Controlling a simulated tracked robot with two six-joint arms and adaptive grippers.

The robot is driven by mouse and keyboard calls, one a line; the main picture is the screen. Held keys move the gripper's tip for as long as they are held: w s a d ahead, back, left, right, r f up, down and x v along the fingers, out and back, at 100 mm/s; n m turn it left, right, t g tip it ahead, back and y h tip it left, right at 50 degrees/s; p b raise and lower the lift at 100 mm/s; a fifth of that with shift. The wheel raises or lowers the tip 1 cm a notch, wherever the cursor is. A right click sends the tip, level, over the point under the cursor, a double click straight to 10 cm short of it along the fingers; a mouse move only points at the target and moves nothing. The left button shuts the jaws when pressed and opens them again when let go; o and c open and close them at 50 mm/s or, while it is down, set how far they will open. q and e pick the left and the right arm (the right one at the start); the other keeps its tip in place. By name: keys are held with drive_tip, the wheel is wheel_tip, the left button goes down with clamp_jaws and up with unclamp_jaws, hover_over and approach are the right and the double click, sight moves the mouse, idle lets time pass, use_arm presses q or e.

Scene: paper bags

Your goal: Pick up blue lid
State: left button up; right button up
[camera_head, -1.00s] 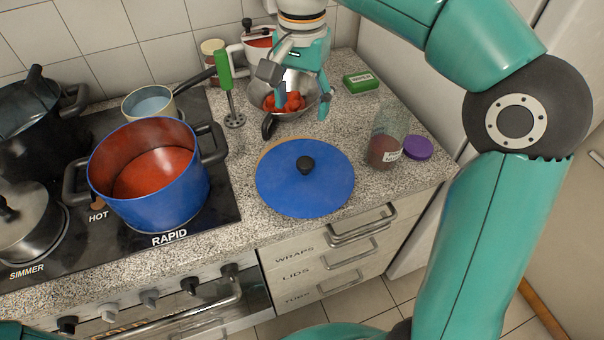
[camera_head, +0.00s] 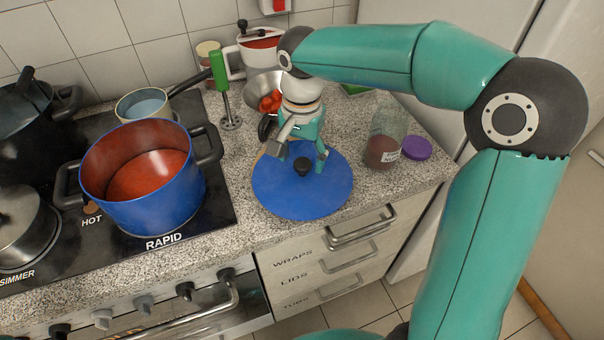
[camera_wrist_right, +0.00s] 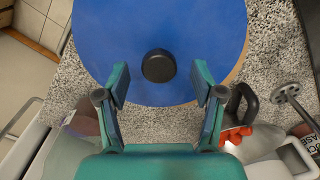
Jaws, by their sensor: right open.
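The blue lid (camera_head: 305,195) is a flat disc with a black knob (camera_head: 302,165), lying on the granite counter near its front edge. A thin tan edge, perhaps a board under it, shows beside the lid in the right wrist view. My right gripper (camera_head: 300,158) is above the far part of the lid, pointing down, open and empty. In the right wrist view the lid (camera_wrist_right: 205,40) fills the top, and the knob (camera_wrist_right: 158,66) lies centred just beyond the open fingertips (camera_wrist_right: 160,82). My left gripper is not in view.
A blue pot (camera_head: 160,200) of red sauce stands on the hob to the left. A green-handled blender (camera_head: 220,80) and a steel bowl (camera_head: 255,90) with red pieces are behind the lid. A glass jar (camera_head: 384,140) and purple cap (camera_head: 416,148) are to the right.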

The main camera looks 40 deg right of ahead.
drive_tip(key=shift+f, duration=1.35)
clamp_jaws()
drive_tip(key=shift+r, duration=0.1)
